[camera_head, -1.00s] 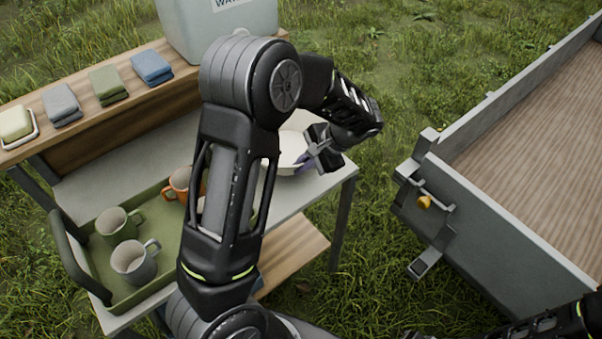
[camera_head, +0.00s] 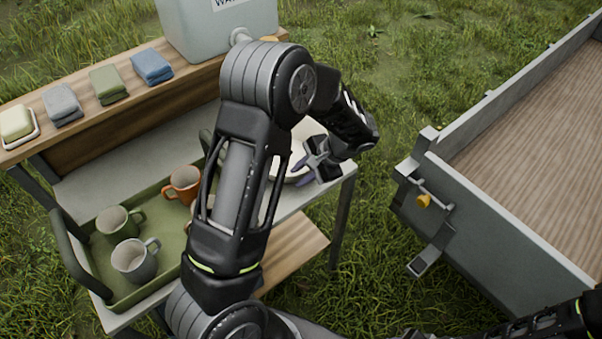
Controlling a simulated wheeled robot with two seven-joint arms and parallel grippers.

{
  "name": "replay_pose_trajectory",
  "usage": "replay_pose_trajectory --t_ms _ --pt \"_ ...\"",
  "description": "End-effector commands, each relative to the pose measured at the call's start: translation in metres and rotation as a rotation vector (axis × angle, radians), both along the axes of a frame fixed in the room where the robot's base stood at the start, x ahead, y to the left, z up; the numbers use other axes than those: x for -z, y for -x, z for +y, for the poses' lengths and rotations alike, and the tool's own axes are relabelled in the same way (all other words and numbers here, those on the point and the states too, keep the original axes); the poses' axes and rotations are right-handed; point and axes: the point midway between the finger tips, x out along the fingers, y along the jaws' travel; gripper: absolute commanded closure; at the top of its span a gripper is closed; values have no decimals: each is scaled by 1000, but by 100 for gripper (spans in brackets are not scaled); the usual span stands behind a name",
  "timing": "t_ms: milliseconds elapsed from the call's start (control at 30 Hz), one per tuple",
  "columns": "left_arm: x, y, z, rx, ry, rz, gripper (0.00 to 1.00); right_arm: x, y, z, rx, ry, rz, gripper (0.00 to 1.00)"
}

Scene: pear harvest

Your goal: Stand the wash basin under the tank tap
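The white wash basin (camera_head: 300,145) stands on the right end of the grey table, partly hidden behind my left arm. My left gripper (camera_head: 304,172) is at the basin's right front rim, its purple-tipped fingers at or over the rim. Whether the fingers are closed on the rim is too small to tell. The water tank (camera_head: 205,35) stands on the wooden shelf behind, and its tap (camera_head: 240,37) shows just above my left arm's elbow. My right arm shows only in part at the lower right corner, and its gripper is out of view.
A green tray (camera_head: 155,283) with several mugs, among them an orange mug (camera_head: 183,184), fills the table's left part. Folded cloths, such as a blue cloth (camera_head: 152,66), and a soap dish (camera_head: 18,126) lie on the shelf (camera_head: 125,112). A grey trailer (camera_head: 510,225) stands at right.

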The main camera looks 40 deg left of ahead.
Motion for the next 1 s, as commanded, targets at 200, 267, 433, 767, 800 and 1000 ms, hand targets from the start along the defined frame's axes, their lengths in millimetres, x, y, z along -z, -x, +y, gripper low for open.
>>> replay_pose_trajectory --t_ms 200,267,433,767,800,1000 --pt "0 0 0 0 0 0 73 0 0 0 0 0 0 64" --pt "-1 0 0 0 0 0 73 -1 0 0 0 0 0 64" --pt "-8 -2 -4 2 1 -3 73 0 0 0 0 1 0 64" --pt "-59 -10 -37 1 2 -6 73 13 -2 1 -1 -3 -5 64" --pt "-66 -11 -41 3 1 -5 73 15 -2 1 -1 -4 -6 64" --pt "-95 -15 -58 2 1 -3 73 19 -3 1 -2 -6 -8 64"
